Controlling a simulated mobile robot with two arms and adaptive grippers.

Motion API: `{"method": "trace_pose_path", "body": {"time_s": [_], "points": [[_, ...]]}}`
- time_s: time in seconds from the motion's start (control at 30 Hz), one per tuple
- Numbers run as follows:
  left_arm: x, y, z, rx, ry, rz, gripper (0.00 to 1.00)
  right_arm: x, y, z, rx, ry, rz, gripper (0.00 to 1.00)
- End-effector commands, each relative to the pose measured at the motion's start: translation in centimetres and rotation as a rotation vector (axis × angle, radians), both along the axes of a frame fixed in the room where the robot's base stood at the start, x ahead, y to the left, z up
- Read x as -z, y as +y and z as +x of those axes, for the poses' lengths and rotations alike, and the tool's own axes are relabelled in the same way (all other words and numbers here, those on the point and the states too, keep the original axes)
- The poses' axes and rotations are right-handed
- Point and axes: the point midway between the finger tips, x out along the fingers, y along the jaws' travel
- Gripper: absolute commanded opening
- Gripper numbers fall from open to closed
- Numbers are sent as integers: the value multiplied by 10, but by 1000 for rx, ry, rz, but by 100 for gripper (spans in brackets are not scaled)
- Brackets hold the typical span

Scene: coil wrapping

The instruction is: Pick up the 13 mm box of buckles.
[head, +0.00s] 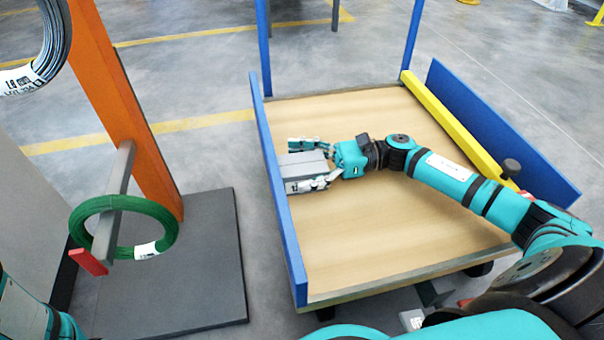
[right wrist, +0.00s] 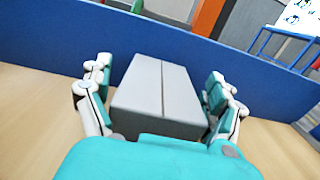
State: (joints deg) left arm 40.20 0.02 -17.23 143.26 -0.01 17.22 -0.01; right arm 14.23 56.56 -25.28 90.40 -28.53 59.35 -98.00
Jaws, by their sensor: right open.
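A grey box (head: 303,164) sits on the wooden deck of a cart, close to its left blue side wall. No label for its size is readable. My right gripper (head: 311,166) reaches it from the right with its fingers on either side of the box. In the right wrist view the box (right wrist: 160,95) lies between the two open fingers (right wrist: 160,103), with its long seam pointing away from me. A small gap seems to show at each side. My left gripper is not in view; only a piece of my left arm shows at the bottom left.
The cart's blue left wall (head: 276,185) stands just beyond the box, also in the right wrist view (right wrist: 60,45). A yellow bar (head: 452,124) runs along the right side. A green coil (head: 165,240) hangs on a grey arm of an orange post (head: 125,110). The rest of the wooden deck (head: 370,240) is clear.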

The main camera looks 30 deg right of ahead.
Motion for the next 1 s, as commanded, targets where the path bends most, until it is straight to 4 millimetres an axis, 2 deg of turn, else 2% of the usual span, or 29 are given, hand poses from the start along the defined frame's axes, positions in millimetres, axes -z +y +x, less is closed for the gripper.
{"method": "trace_pose_path", "body": {"time_s": [0.07, 0.6, 0.87, 1.0], "points": [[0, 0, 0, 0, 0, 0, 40, 0, 0, 0, 0, 1, 0, 86], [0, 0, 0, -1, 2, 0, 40, 0, 0, 0, 0, 1, 0, 16], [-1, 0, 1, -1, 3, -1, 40, -2, 0, 0, 0, -1, 3, 15], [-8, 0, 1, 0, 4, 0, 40, -6, -1, 0, -1, -1, 3, 15]]}}
